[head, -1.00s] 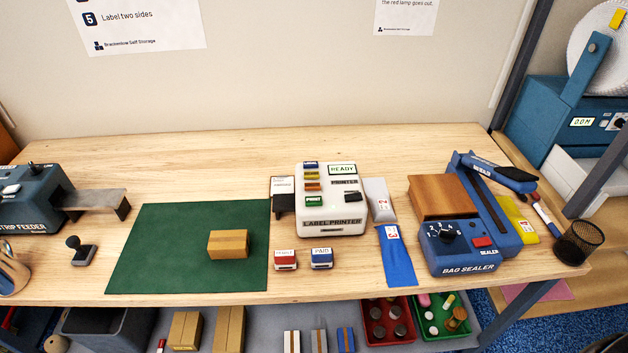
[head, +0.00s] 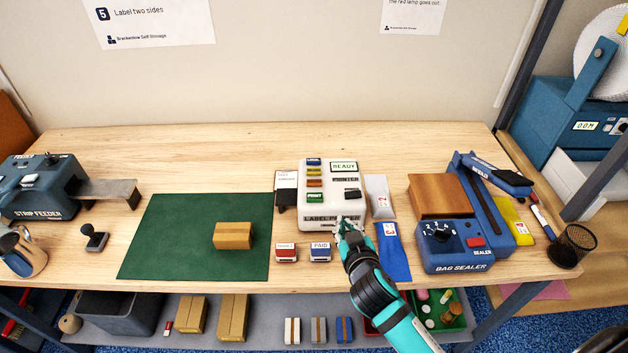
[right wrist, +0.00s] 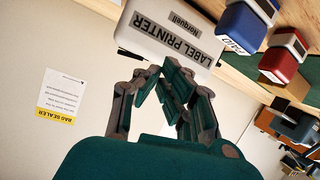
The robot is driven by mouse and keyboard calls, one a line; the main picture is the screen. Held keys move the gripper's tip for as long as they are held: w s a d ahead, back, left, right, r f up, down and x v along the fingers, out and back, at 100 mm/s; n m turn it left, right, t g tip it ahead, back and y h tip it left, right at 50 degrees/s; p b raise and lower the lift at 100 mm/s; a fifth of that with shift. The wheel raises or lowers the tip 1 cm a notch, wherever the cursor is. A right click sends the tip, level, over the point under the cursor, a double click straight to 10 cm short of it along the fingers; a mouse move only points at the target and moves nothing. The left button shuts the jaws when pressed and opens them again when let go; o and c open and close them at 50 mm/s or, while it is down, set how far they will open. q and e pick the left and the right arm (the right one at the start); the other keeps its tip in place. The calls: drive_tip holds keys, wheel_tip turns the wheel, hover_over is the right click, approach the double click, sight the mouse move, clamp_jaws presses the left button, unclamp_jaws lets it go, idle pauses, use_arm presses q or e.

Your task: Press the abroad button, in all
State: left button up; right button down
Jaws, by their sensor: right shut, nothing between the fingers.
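No button that I can read as "abroad" shows. The white label printer (head: 316,214) has a column of small coloured buttons (head: 314,172), their labels too small to read, a green print button (head: 315,197) and a READY display. A blue machine (head: 552,115) at the far right has a display reading DOM (head: 586,127) with small, unreadable controls beside it. My right gripper (head: 347,226) is shut and empty at the printer's front right corner. In the right wrist view its fingertips (right wrist: 163,76) are close to the printer's front (right wrist: 165,38); contact cannot be told. My left gripper is out of view.
Red (head: 286,253) and blue (head: 320,252) stamps stand before the printer. A blue bag (head: 393,255) and the bag sealer (head: 455,258) are to the right. A carton (head: 233,235) rests on the green mat (head: 165,245). The back of the table is clear.

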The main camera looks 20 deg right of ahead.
drive_tip(key=w+a+r+n+t+y, duration=0.2)
drive_tip(key=w+a+r+t+y, duration=0.15)
drive_tip(key=r, duration=0.35)
drive_tip(key=w+a+r+n+t+y, duration=0.2)
drive_tip(key=w+a+r, duration=0.15)
drive_tip(key=r, duration=0.35)
drive_tip(key=w+a+r+n+g+y, duration=0.2)
drive_tip(key=a+n+g+y, duration=0.1)
drive_tip(key=a+n+y, duration=0.25)
drive_tip(key=w+a+r+n+g+y, duration=0.1)
drive_tip(key=a+r+n+g+y, duration=0.25)
drive_tip(key=a+n+y, duration=0.2)
drive_tip(key=w+d+f+g+h, duration=0.3)
drive_tip(key=d+h, duration=0.2)
drive_tip(key=d, duration=0.2)
drive_tip(key=w+d+f+m+g+h+p, duration=0.1)
drive_tip(key=w+d+f+g+h, duration=0.1)
drive_tip(key=d+h, duration=0.4)
drive_tip(key=shift+w+d+f+g, duration=0.4)
drive_tip(key=shift+w+d+f, duration=0.5)
drive_tip(key=shift+w, duration=0.1)
